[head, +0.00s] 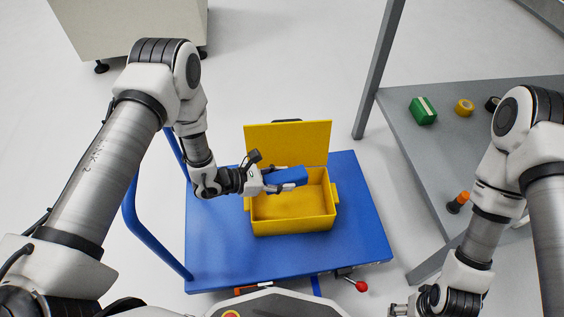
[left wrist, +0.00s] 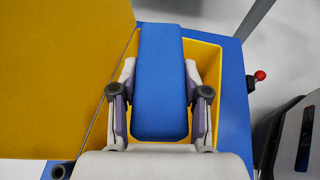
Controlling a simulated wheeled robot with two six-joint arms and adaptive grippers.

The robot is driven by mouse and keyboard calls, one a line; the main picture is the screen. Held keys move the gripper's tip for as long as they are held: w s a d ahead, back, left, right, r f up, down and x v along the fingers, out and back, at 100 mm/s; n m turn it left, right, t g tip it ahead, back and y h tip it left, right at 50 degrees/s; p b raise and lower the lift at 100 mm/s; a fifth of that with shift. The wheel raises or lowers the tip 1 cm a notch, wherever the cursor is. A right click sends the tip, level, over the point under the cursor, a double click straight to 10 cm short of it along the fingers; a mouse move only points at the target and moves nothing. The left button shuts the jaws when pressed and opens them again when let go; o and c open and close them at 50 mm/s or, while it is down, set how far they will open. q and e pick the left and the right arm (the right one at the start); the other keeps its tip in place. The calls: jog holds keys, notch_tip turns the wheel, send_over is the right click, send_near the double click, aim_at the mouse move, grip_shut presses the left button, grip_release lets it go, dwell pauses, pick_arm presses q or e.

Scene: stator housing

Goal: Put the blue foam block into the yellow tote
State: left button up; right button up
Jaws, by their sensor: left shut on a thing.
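The blue foam block (head: 286,178) is held between the fingers of my left gripper (head: 283,180), which is shut on it. In the left wrist view the block (left wrist: 161,80) lies lengthwise between the two fingers of the gripper (left wrist: 160,110). The yellow tote (head: 293,229) stands on the blue cart with its lid raised at the back. The block is over the tote's opening, towards the back left; its exact height over the rim is hard to tell. The tote's inside looks empty. My right gripper (head: 401,309) is at the bottom edge, mostly cut off.
The blue cart (head: 220,255) has a blue handle on the left and free deck around the tote. A grey table (head: 440,150) at the right holds a green box (head: 423,111), a yellow tape roll (head: 464,107) and an orange-and-black object (head: 458,202).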

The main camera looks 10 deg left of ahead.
aim_at(282, 177)
pick_arm(q)
jog(key=shift+f+b, duration=0.4)
jog(key=shift+f, duration=0.05)
notch_tip(282, 177, down, 5)
jog(key=b, duration=0.4)
jog(key=shift+r, duration=0.2)
jog(key=o, duration=1.1)
notch_tip(282, 177, up, 10)
jog(key=shift+r, duration=0.1)
jog(key=shift+s, duration=0.1)
